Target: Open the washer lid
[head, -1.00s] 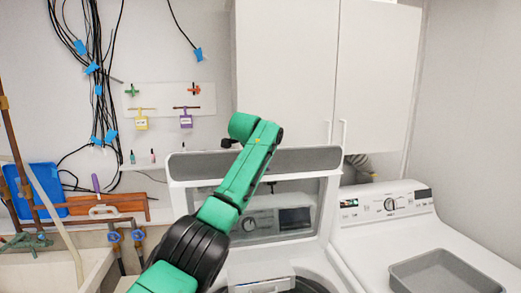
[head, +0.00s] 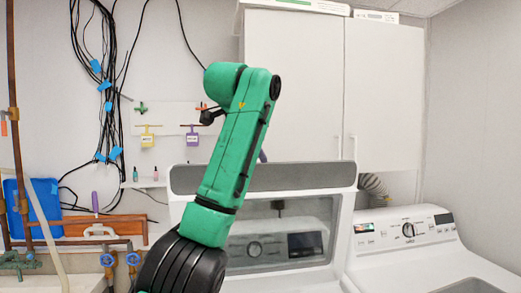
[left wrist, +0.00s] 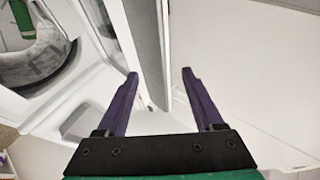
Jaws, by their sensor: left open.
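The washer lid (head: 262,178) stands raised in the head view, with a grey top strip, white frame and a clear window. The washer's control panel (head: 275,246) shows through the window. My left arm crosses in front of the lid and hides part of its left side. My left gripper is mostly hidden there; a bit of purple finger shows beside the arm. In the left wrist view my left gripper (left wrist: 160,74) is open, its purple fingers apart, with a white panel edge running between and beyond them. The drum opening (left wrist: 35,55) is at upper left. My right gripper is not in view.
A white dryer (head: 405,236) with a grey tray (head: 470,286) on top stands at right. White cabinets (head: 330,90) hang above the machines. Pipes, a blue board (head: 40,205) and hanging cables (head: 100,90) are at left.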

